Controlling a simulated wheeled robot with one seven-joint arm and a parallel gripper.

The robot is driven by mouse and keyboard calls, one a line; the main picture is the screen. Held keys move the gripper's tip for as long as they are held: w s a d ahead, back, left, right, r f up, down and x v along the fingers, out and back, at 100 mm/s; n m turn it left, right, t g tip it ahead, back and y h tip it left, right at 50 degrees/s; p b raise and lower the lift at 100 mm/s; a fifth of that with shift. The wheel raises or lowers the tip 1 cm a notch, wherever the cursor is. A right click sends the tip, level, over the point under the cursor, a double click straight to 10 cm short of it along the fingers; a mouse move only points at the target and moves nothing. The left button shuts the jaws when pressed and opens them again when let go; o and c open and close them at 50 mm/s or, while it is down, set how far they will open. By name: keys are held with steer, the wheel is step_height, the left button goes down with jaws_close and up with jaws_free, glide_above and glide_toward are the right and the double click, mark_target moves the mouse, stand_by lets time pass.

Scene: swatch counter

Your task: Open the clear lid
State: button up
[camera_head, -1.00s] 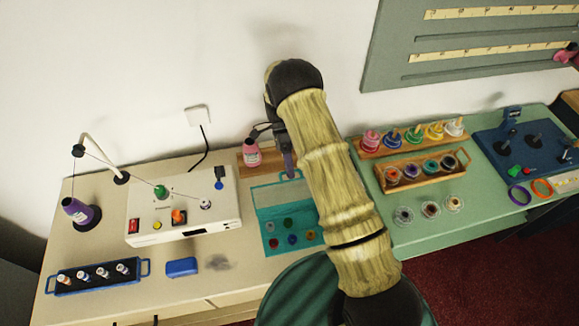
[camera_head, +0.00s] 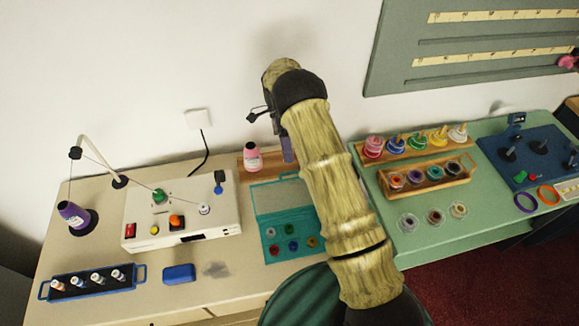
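The teal box (camera_head: 268,254) sits on the beige counter with several small colored bobbins in it. Its clear lid (camera_head: 282,199), a see-through panel in a teal frame, stands open at the back of the box, so the bobbins are uncovered. My gripper (camera_head: 287,158) is above and behind the lid, by the wall, and looks apart from it. Its purplish fingers show only partly beside my arm, so I cannot tell whether they are open or shut. My arm covers the area right of the box.
A pink bottle (camera_head: 252,157) stands on a wooden rack behind the lid. A white winder machine (camera_head: 182,215) and a blue block (camera_head: 179,273) are to the left. Wooden spool racks (camera_head: 425,175) stand on the green counter to the right.

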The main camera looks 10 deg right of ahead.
steer(key=shift+w+r, duration=0.45)
steer(key=shift+w, duration=0.05)
steer(key=c, duration=0.5)
steer(key=shift+n, duration=0.3)
jaws_close()
steer(key=w+r+n+t, duration=0.1)
steer(key=n+t, duration=0.2)
steer(key=n, duration=0.2)
steer(key=w+d+r+n+t, duration=0.1)
steer(key=n+t, duration=0.1)
steer(key=n, duration=0.4)
steer(key=w+d+r+n+t+y, duration=0.1)
steer(key=n+t, duration=0.2)
steer(key=n, duration=0.3)
steer(key=shift+r+t, duration=0.15)
steer(key=shift+t, duration=0.15)
